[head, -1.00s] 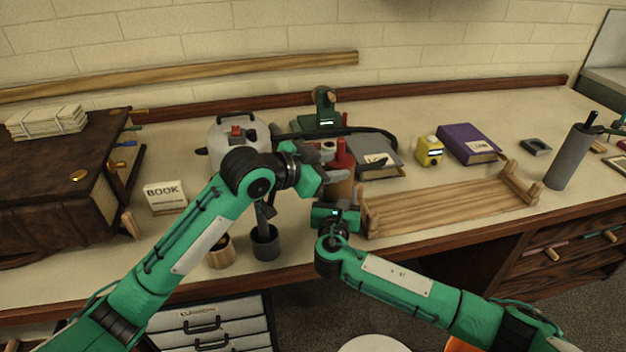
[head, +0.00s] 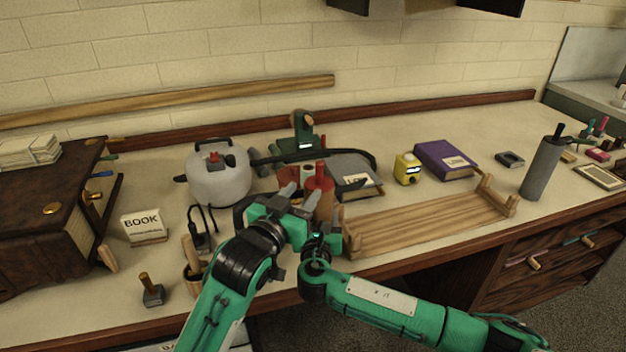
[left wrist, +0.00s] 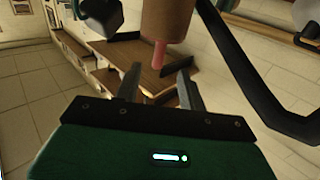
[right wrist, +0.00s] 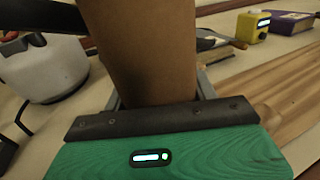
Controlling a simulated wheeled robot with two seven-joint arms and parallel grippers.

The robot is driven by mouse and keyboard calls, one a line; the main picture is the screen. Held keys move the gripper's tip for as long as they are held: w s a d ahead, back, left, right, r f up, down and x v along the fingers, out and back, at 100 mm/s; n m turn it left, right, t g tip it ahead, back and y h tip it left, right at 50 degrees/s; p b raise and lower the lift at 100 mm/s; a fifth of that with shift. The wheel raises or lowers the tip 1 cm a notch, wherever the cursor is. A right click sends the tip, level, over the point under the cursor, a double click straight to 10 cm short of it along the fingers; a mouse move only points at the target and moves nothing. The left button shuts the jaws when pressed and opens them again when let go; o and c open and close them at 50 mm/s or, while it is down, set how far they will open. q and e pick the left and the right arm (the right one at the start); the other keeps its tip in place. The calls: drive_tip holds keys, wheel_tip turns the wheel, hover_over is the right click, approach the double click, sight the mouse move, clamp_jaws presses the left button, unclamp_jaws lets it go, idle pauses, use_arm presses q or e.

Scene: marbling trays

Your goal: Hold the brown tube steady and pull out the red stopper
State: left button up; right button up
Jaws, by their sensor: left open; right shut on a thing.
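The brown tube (head: 325,207) stands upright near the left end of the wooden rack. The red stopper (head: 320,168) sticks out of its top. In the left wrist view the stopper (left wrist: 159,55) projects from the tube (left wrist: 168,20), its tip near the gap between the fingertips. My left gripper (left wrist: 157,78) is open and apart from the stopper; in the head view it (head: 298,183) is just left of the tube's top. My right gripper (right wrist: 158,90) is shut on the tube (right wrist: 145,45), with a finger on each side. The tube's lower part is hidden in the head view.
A wooden rack (head: 420,222) lies right of the tube. A grey kettle (head: 218,185) and a green device (head: 300,140) stand behind. A grey book (head: 352,167), a yellow device (head: 407,168) and a purple book (head: 440,155) are at the back right.

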sight(317, 175)
use_arm(q)
drive_tip(key=x, duration=0.9)
clamp_jaws()
